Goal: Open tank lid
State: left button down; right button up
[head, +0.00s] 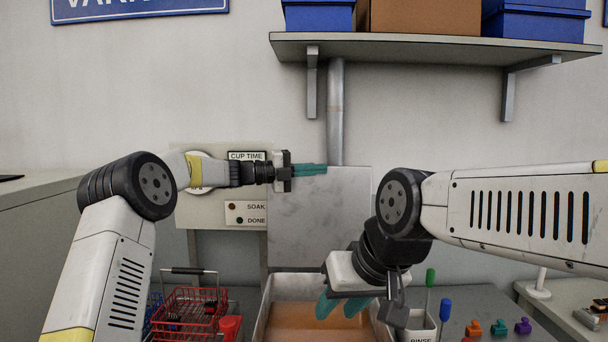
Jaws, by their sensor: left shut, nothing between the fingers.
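The tank (262,312) stands at the bottom centre with brown liquid (305,318) showing inside. A grey metal plate, which looks like the tank lid (318,225), stands upright at the tank's back edge, so the tank's top is uncovered. My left gripper (325,170) is shut and empty, with its teal fingers level at the plate's top edge; I cannot tell whether they touch it. My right gripper (341,306) points down over the tank's right part, its teal fingers apart with nothing seen between them. My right arm hides part of the tank's right side.
A red wire basket (190,312) with a dark handle stands left of the tank. A rinse cup (420,326), a green-topped tool (430,278) and small coloured connectors (498,328) are on the right. A panel with soak and done lamps (246,214) is behind; a shelf (430,47) hangs above.

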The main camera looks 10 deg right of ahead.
pick_arm(q)
jog(key=shift+w+d, duration=0.1)
jog(key=shift+w, duration=0.5)
jog(key=a, duration=0.7)
jog(key=s+a+f+n+t+y, duration=0.1)
jog(key=s+a+f+n+y, duration=0.4)
jog(key=s+a+n, duration=0.3)
jog(key=s+a+f+n+t+y, duration=0.2)
jog(key=s+a+f+n+y, duration=0.3)
jog(key=s+a+n, duration=0.4)
jog(key=s+a+f+n+t+y, duration=0.2)
jog(key=s+a+f+n+y, duration=0.4)
jog(key=s+n, duration=1.2)
jog(key=s+a, duration=0.3)
jog(key=s, duration=0.1)
jog(key=shift+s+a+n, duration=0.2)
jog(key=shift+a+n, duration=0.05)
jog(key=shift+n, duration=0.15)
